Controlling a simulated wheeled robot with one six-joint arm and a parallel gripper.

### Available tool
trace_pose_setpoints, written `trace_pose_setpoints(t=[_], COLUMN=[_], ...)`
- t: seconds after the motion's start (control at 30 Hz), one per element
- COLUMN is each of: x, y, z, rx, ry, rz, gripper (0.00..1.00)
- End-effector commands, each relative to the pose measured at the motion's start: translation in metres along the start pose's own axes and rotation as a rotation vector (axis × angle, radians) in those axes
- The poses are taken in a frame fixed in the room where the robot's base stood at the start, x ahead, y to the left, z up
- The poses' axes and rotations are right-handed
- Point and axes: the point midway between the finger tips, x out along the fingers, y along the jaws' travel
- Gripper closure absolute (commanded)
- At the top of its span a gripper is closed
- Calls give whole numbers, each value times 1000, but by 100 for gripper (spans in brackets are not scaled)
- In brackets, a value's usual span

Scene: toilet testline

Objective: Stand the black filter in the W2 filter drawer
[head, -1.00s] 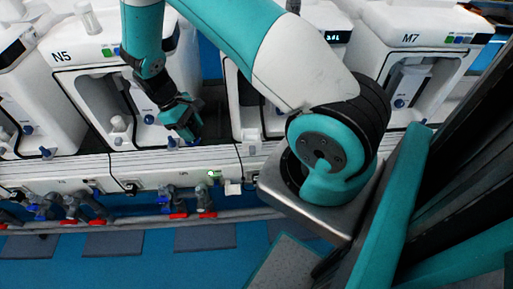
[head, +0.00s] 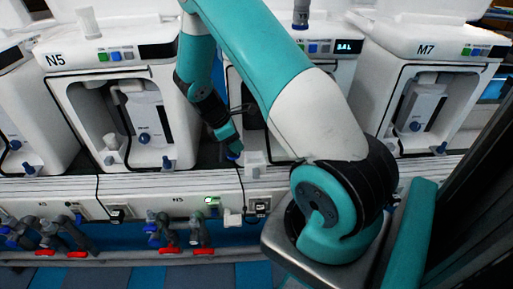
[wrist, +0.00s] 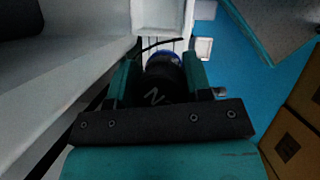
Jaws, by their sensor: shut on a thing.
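My gripper (head: 236,146) is low in front of the gap between the N5 machine and the middle machine. In the wrist view its two teal fingers (wrist: 160,85) are shut on a black rounded thing, which looks like the black filter (wrist: 164,82), with a pale mark on it. A blue part shows just beyond it; I cannot tell whether it belongs to the filter. In the head view the held thing is mostly hidden. The middle machine (head: 337,68) is partly covered by my arm. I see no W2 label and cannot pick out its filter drawer.
The N5 machine (head: 128,100) stands at left and the M7 machine (head: 420,90) at right. Red-handled valves (head: 165,232) and grey pipes run below the white ledge (head: 140,190). Brown boxes (wrist: 300,120) show at right in the wrist view. Blue floor lies in front.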

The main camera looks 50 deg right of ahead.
Motion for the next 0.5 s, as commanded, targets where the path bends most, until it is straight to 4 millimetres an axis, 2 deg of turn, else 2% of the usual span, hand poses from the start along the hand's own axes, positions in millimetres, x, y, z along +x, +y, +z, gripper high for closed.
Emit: trace_pose_setpoints(t=[0.03, 0.1, 0.23, 0.37, 0.5], x=[6, 13, 24, 29, 39], y=[-1, 0, 0, 0, 0], z=[15, 31, 54, 64, 61], rx=[6, 6, 5, 2, -1], ry=[-1, 0, 0, 0, 0], rz=[-4, -3, -1, 0, -2], gripper=[79, 79, 79, 79, 79])
